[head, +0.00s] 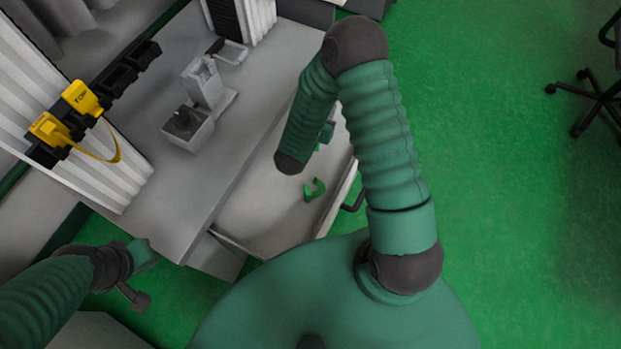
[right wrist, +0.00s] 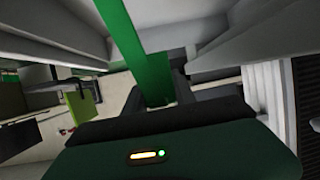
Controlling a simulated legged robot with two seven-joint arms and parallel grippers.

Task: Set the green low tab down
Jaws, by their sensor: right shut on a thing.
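In the right wrist view my right gripper (right wrist: 158,88) is shut on a bright green strip, the green tab (right wrist: 136,45), which runs up and away from between the fingers. In the head view the right gripper is mostly hidden behind my forearm. A curved green piece (head: 314,189) shows below the forearm, over the open drawer. I cannot tell whether it is the held tab or another piece, or whether it touches the drawer floor. My left gripper (head: 143,275) is at the lower left, away from the counter objects; its jaws are unclear.
The open pale drawer (head: 262,228) lies below the grey counter (head: 185,205). A grey device (head: 205,88) stands on the counter. Yellow tags (head: 82,98) sit on a black rail (head: 122,72) at the left. An office chair (head: 598,100) stands at the far right on green floor.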

